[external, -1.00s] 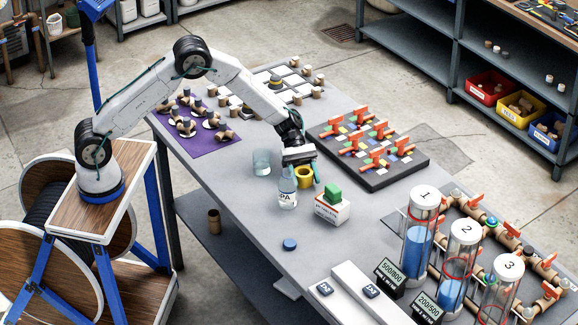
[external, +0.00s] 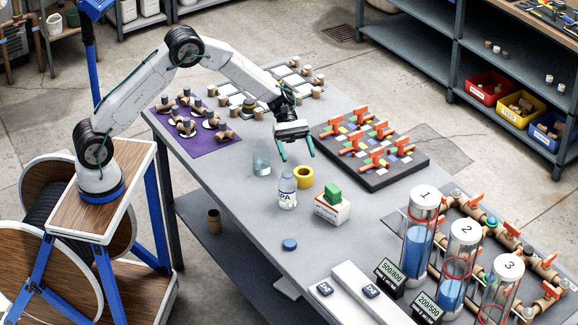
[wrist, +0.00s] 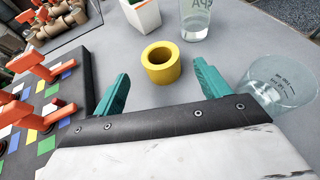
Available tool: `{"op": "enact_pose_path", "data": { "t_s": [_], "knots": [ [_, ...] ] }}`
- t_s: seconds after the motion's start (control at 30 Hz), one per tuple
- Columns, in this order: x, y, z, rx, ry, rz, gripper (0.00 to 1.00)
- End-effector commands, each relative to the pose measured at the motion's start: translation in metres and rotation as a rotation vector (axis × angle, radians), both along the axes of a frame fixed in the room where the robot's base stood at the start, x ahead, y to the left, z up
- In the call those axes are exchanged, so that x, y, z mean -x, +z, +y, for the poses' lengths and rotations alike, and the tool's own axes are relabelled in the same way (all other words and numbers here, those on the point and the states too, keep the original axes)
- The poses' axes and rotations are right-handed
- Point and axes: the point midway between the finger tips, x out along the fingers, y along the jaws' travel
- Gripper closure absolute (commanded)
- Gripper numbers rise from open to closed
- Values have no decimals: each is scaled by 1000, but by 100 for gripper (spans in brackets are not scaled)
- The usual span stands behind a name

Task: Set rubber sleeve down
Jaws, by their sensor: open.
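The rubber sleeve (external: 304,177) is a short, thick yellow ring. It stands on the grey table with its hole facing up, next to the bottle. It also shows in the wrist view (wrist: 160,64), between and beyond the fingertips, with nothing inside it. My gripper (external: 297,156) is open and empty above the table, a little up and to the left of the sleeve in the external view. Its two teal fingers also show in the wrist view (wrist: 161,78), spread apart and clear of the sleeve.
A clear bottle (external: 287,190) and a clear beaker (external: 261,163) stand left of the sleeve. A dark board with orange-handled valves (external: 371,160) lies behind right. A blue cap (external: 290,245) lies in front.

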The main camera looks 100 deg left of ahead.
Motion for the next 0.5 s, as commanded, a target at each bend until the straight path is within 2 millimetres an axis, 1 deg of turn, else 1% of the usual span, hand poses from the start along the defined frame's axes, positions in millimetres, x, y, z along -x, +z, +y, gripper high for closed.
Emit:
{"op": "enact_pose_path", "data": {
  "t_s": [0.03,0.1,0.23,0.4,0.5],
  "knots": [
    [3,3,7,-1,3,-1,25],
    [6,6,13,0,1,-2,25],
    [10,9,20,-1,1,-1,25],
    [10,10,21,0,0,-1,25],
    [12,16,14,-15,-17,-7,25]
  ]
}}
